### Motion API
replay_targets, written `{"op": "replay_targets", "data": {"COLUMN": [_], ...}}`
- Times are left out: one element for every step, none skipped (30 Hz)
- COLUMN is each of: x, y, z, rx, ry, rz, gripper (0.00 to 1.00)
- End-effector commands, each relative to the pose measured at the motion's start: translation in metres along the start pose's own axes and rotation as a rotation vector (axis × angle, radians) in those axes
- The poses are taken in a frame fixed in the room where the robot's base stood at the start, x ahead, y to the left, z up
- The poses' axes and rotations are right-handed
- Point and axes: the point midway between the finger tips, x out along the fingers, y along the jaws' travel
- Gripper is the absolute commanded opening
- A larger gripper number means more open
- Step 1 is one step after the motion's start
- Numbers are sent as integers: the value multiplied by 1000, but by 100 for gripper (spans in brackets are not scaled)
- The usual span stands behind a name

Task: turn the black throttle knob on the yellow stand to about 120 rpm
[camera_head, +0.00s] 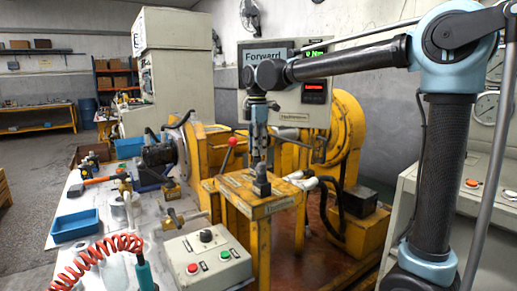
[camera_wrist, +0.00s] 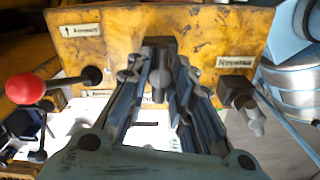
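The yellow stand (camera_head: 262,208) is in the middle of the head view, and its top plate (camera_wrist: 110,35) fills the upper wrist view. The black throttle knob (camera_wrist: 160,42) shows as a dark block at the plate's middle, with a grey rounded part below it in the picture. My gripper (camera_wrist: 160,68) points down at the stand, with its fingers either side of the knob. Whether they press on it or leave a gap, I cannot tell. In the head view, my gripper (camera_head: 260,180) is just above the plate and partly hides the knob.
A red-ball lever (camera_wrist: 25,88) sticks out at the stand's left, and a pale-ended lever (camera_wrist: 243,105) at its right. A control box (camera_head: 205,262) with buttons stands in front. The wall display (camera_head: 315,86) has red and green readouts, too small to read surely.

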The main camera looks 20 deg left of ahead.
Motion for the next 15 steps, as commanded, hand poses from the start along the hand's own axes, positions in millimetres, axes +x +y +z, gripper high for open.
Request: {"op": "replay_targets", "data": {"x": [0,0,0,0,0,0,0,0,0,0,0,0,0,0,0], "y": [1,1,1,1,1,1,1,1,1,1,1,2,2,2,2], "z": [0,1,1,1,1,1,1,1,1,1,1,1,1,1,1], "rx": [1,2,8,15,23,37,48,56,61,62,61,61,61,61,61], "ry": [0,0,0,0,0,-1,-1,-1,-1,-1,-1,-1,-1,-1,-1], "rz": [2,2,2,2,2,2,2,3,3,3,3,3,3,3,3], "gripper": [0,0,0,0,0,0,0,0,0,0,0,0,0,0,0]}}
